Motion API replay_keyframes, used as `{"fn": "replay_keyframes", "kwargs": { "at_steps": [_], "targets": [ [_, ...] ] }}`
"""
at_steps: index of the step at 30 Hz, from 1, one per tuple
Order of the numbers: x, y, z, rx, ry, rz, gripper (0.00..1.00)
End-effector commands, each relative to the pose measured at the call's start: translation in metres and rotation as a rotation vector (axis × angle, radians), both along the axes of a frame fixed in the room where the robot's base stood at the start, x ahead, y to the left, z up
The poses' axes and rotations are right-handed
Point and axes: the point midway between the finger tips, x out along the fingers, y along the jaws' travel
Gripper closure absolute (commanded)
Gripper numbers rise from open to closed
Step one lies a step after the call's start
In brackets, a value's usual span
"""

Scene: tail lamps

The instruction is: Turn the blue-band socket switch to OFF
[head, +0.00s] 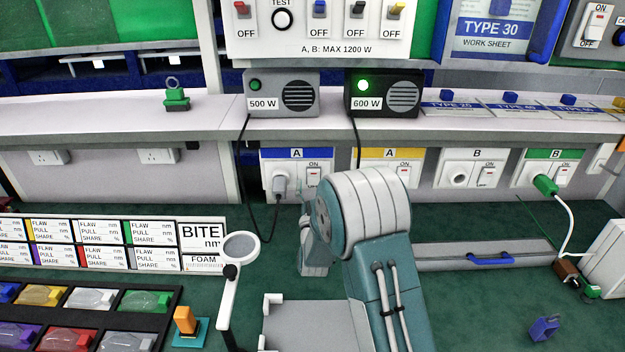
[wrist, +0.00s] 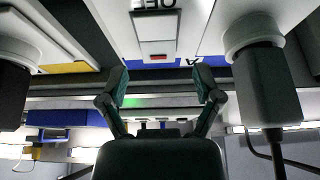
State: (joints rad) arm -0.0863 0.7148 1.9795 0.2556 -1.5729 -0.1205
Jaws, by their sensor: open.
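The blue-band socket (head: 267,170) is on the wall panel under the shelf, with a grey plug (head: 280,187) in its left half. Its white rocker switch (head: 313,177) is on the right, under an ON label. In the upside-down wrist view the switch (wrist: 156,50) has a red stripe, the word OFF above it and the blue band (wrist: 150,65) below. My gripper (head: 306,194) is just in front of this socket, partly hidden by my arm. In the wrist view my gripper (wrist: 162,82) is open and empty, its fingertips on either side below the switch.
The plug (wrist: 265,90) stands close to my gripper on the right of the wrist view. The yellow-band socket (head: 376,168) is to the right in the head view. Above are the 500 W box (head: 281,95) and the 600 W box (head: 385,95), its green light lit.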

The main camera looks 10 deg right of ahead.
Motion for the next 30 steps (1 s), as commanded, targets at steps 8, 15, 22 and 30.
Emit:
{"fn": "replay_keyframes", "kwargs": {
  "at_steps": [8, 15, 22, 30],
  "targets": [
    [-0.052, 0.012, -0.027, -0.001, 0.005, 0.002, 0.17],
    [-0.082, 0.018, -0.041, -0.002, 0.003, 0.001, 0.17],
    [-0.088, 0.019, -0.043, -0.001, 0.0, 0.0, 0.17],
    [-0.087, 0.019, -0.043, -0.002, 0.001, 0.001, 0.17]
  ]
}}
